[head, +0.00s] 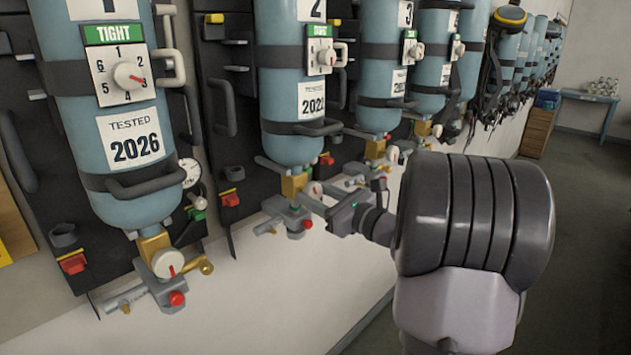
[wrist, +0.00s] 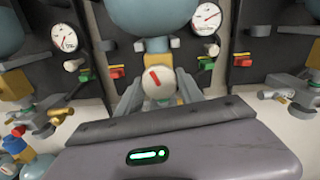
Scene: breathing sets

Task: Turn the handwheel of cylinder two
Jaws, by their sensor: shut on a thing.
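Cylinder two (head: 288,85) is a blue bottle strapped upright to a dark backplate, marked 2, with a green sign and a dial on its side. Its brass valve (head: 294,184) is at the bottom. The handwheel of cylinder two (head: 314,189) is a small whitish knob, partly hidden by my gripper in the head view. In the wrist view the handwheel (wrist: 158,86) faces me with a red mark tilted up to the left. My gripper (head: 318,195) is shut on it, with one finger at each side; the gripper also shows in the wrist view (wrist: 158,94).
Cylinder one (head: 100,110) hangs at the left with its own handwheel (head: 168,263). Cylinder three (head: 384,65) and several more hang further right along the wall. A red knob (head: 307,224) sits just below the held wheel. The floor (head: 575,220) at the right is clear.

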